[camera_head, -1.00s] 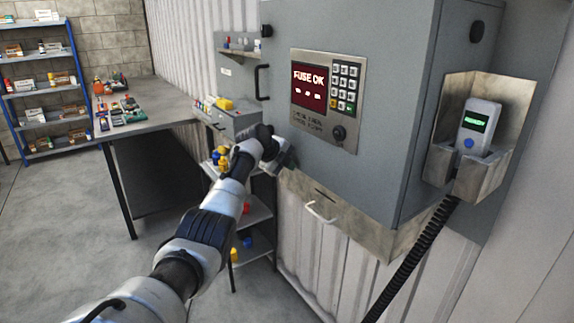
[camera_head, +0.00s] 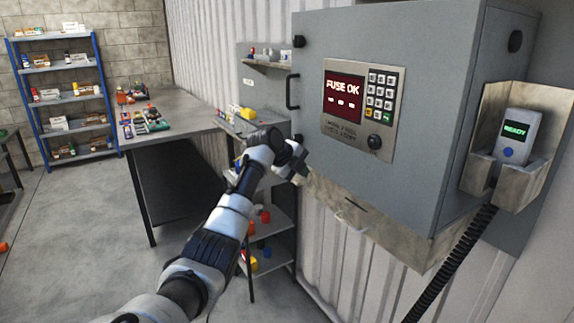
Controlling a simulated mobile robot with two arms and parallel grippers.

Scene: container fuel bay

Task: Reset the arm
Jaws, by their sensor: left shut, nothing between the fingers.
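My left arm (camera_head: 225,220) comes in from the lower left and reaches up toward the grey cabinet. My left gripper (camera_head: 300,174) is at its end, beside the lower left corner of the cabinet, small in the picture, shut and empty. The grey cabinet (camera_head: 450,60) carries a panel (camera_head: 390,150) with a keypad (camera_head: 381,92) and a red screen (camera_head: 343,94) reading "FUSE OK". My right gripper is not in view.
A handheld device (camera_head: 516,140) reading "READY" sits in a holder (camera_head: 520,185) at the right, with a black coiled cable (camera_head: 450,265). A workbench (camera_head: 185,130) with tools and a blue shelf rack (camera_head: 40,90) stand at the left. The floor (camera_head: 90,230) at lower left is clear.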

